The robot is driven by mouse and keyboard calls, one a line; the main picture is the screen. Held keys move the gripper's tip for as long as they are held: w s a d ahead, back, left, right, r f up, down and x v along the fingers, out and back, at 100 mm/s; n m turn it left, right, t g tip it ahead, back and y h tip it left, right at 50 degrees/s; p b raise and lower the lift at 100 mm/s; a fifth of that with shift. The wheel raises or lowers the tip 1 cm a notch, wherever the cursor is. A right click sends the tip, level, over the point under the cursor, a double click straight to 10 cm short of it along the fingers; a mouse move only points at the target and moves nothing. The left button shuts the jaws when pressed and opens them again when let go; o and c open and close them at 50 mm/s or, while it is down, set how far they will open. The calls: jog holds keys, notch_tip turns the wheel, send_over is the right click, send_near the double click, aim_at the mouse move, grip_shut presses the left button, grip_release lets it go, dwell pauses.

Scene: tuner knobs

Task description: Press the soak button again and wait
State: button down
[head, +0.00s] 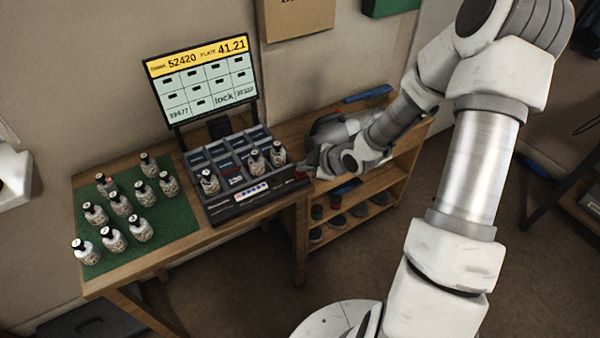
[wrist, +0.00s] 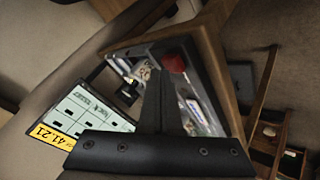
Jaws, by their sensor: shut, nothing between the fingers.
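A dark grey compartment unit (head: 222,212) stands on the wooden bench below a screen, with a small lit panel (head: 250,193) on its front. No label reading "soak" is legible. My gripper (head: 308,172) is at the unit's right end, low and close to it. In the wrist view my gripper's fingers (wrist: 158,76) are shut together with nothing between them. A red piece (wrist: 174,62) shows just beyond the fingertips; it may be the button. I cannot tell whether the fingertips touch it. The screen (head: 203,80) shows 52420, 41.21 and the word "lock"; it also shows in the wrist view (wrist: 85,112).
Three bottles stand in the unit's compartments, one of them here (head: 210,181). Several more bottles stand on a green mat (head: 178,232) at the left. A shelf (head: 385,193) with dark round items is under the bench's right end. My arm comes in from the right.

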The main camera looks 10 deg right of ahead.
aim_at(304, 175)
jog(key=shift+f+b, duration=0.55)
jog(key=shift+f, duration=0.05)
dwell(0.4)
dwell(0.3)
jog(key=shift+r+p, duration=0.9)
jog(key=shift+r, duration=0.1)
notch_tip(304, 175, up, 5)
jog(key=p, duration=0.4)
jog(key=shift+p, duration=0.3)
